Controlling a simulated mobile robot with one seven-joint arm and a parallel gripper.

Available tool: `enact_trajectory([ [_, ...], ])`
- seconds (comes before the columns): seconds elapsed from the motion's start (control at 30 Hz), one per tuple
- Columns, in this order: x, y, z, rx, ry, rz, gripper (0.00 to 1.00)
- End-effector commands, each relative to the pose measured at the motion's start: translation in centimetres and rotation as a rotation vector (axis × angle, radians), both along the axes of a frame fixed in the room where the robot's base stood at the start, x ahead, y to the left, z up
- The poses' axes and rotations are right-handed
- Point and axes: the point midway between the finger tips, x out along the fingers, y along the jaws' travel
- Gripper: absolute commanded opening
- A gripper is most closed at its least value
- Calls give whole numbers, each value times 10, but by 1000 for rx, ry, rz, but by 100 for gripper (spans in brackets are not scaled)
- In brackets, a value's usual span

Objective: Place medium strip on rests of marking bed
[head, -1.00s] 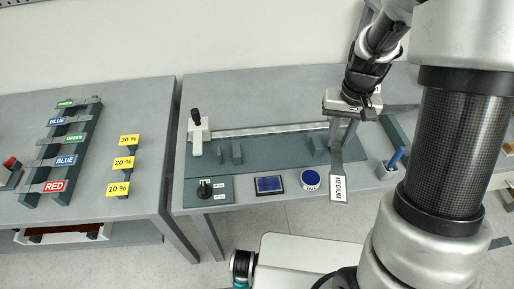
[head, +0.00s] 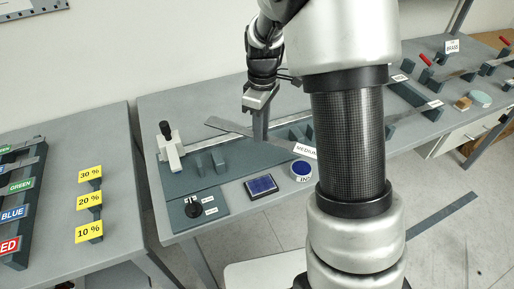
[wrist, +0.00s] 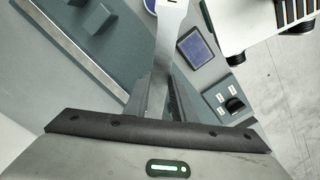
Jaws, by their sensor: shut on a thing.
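The medium strip is a flat grey bar (head: 228,126) with a white MEDIUM label (head: 305,150) at its right end. My gripper (head: 261,137) is shut on it between its ends, and the strip slants across the marking bed (head: 180,185). In the wrist view the strip (wrist: 170,45) runs up from between the fingers (wrist: 152,100). The bed is a dark plate with a pair of upright rests (head: 208,162) at left and another rest (head: 295,133) at right, partly behind my arm. The strip appears above the bed, clear of the left rests.
A white clamp with a black knob (head: 168,145) stands at the bed's left end. A dial box (head: 193,208), a blue pad (head: 261,186) and a round blue-topped tin (head: 301,170) sit along the front. A rack of labelled strips (head: 20,187) and yellow percent blocks (head: 89,202) occupy the left table.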

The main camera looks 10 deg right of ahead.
Motion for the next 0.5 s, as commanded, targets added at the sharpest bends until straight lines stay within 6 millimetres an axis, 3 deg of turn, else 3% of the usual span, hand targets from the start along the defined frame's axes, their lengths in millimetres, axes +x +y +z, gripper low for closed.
enact_trajectory([
  [0.23, 27, -1, 23, -3, -7, 538, 0],
  [0.5, 37, -3, 35, -5, -4, 817, 0],
])
